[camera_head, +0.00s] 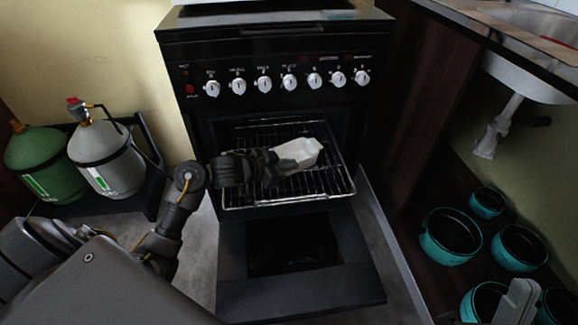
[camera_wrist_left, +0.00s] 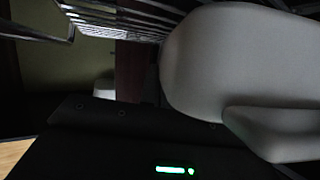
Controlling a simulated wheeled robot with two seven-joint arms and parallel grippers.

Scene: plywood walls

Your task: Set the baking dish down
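I cannot make out a baking dish in either view. My left gripper (camera_head: 302,152) is a pale end on a dark wrist, above the pulled-out wire rack (camera_head: 330,186) of the oven. In the left wrist view, two large pale rounded parts (camera_wrist_left: 215,65) fill the right side, and I see no clear held object there. Whether the left gripper is open or shut does not show. My right gripper (camera_head: 508,302) shows only as pale grey parts at the lower right edge, over the teal pots. Its opening is unclear.
The black oven (camera_head: 270,105) has its door (camera_head: 300,285) lowered below the rack. Gas bottles (camera_head: 105,158) stand at left. Several teal pots (camera_head: 450,255) sit in the open space at right, under the sink (camera_head: 540,70) and its pipe (camera_head: 497,128).

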